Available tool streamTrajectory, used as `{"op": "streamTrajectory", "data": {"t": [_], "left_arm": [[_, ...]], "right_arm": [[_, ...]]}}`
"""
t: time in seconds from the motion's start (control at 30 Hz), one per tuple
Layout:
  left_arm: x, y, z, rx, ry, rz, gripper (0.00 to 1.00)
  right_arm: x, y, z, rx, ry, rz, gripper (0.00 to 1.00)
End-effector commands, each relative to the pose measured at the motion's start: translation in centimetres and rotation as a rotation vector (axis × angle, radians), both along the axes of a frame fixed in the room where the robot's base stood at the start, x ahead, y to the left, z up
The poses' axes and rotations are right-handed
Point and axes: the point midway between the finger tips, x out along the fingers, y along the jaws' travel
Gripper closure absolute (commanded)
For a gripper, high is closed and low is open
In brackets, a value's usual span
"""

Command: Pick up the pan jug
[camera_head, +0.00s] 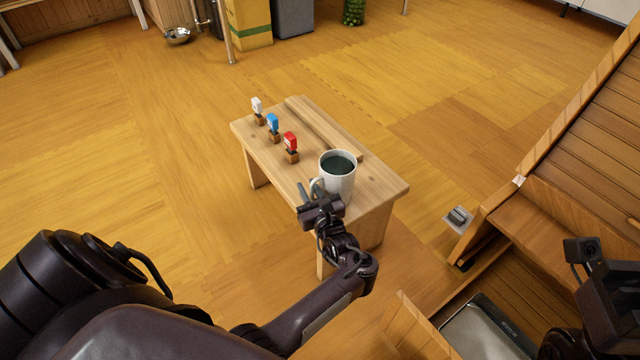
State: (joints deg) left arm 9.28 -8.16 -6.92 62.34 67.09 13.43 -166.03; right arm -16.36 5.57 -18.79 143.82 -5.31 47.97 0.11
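A white jug (345,182), mug-shaped and filled with dark liquid, stands upright near the front right end of the small wooden table. Its handle is on its left side, partly hidden by my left gripper. My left gripper (313,192) is right at the handle, with its fingers looking spread. I cannot tell whether they touch the handle. Parts of my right arm show at the lower right edge, but its fingers cannot be made out.
Three small taps with white (257,104), blue (272,122) and red (290,141) tops stand in a row on the wooden table (385,189). A wooden strip (318,124) lies behind them. A slatted wooden structure (590,150) rises at right. The floor at left is clear.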

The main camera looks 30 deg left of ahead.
Motion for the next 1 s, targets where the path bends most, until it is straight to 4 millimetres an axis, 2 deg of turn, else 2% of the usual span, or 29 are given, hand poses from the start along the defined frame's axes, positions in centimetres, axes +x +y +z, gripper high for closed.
{"op": "streamTrajectory", "data": {"t": [0.33, 0.5, 1.0], "left_arm": [[0.29, -0.4, 0.1, -0.001, 0.0, -0.001, 0.8], [0.28, -0.39, 0.08, -0.001, 0.0, -0.001, 1.0], [0.26, -0.38, 0.03, -0.002, 0.001, -0.001, 1.0]], "right_arm": [[0.0, -0.01, -0.11, -0.001, -0.006, -0.001, 0.64], [0.01, 0.0, -0.12, -0.001, -0.005, -0.001, 0.64], [-0.01, 0.01, -0.13, -0.002, -0.006, -0.001, 0.64]]}}
